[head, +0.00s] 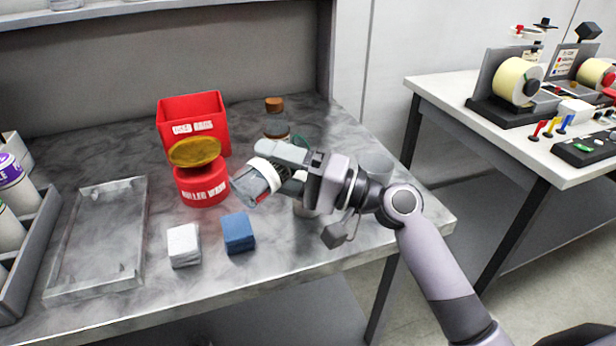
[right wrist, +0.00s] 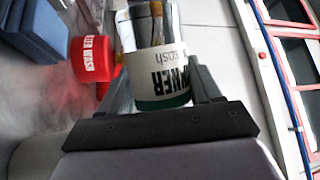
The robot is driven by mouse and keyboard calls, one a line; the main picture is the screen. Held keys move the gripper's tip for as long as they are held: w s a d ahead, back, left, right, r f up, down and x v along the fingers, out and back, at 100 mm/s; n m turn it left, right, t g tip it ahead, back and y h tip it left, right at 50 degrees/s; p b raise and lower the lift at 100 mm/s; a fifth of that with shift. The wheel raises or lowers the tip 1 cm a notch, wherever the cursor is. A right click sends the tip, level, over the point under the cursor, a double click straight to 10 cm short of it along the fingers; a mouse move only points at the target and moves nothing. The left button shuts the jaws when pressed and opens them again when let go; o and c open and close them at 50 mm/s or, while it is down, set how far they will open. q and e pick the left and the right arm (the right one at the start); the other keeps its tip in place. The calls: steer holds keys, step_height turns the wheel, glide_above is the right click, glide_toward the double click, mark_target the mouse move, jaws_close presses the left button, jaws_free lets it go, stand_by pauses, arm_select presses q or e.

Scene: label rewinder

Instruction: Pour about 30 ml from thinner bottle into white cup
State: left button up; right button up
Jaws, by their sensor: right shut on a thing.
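My right gripper (head: 283,165) is shut on the thinner bottle (head: 258,180), a clear bottle with a white label, held above the table. The bottle is tilted, its clear end toward the lower left. In the right wrist view the bottle (right wrist: 165,85) sits between the two fingers, its label partly readable, with green at its near end. Any liquid stream is not visible. My left gripper is not in view.
A red roller wash can (head: 203,187) with a yellow top stands left of the bottle, before a red bin (head: 193,105). White (head: 184,246) and blue (head: 238,233) blocks lie in front. A grey tray (head: 95,285) is at left.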

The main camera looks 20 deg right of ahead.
steer(key=shift+f+m+t, duration=0.1)
steer(key=shift+m+t, duration=0.2)
steer(key=shift+m, duration=0.1)
steer(key=shift+s+a+m, duration=0.1)
steer(key=shift+s+m, duration=0.05)
steer(key=shift+m, duration=0.15)
steer(key=shift+s+a, duration=0.1)
steer(key=shift+a, duration=0.05)
steer(key=shift+s+a, duration=0.5)
steer(key=shift+a, duration=0.15)
stand_by(0.4)
steer(key=shift+a+f+m+t+b, duration=0.1)
steer(key=shift+m+t+b, duration=0.2)
steer(key=shift+b, duration=0.1)
stand_by(0.7)
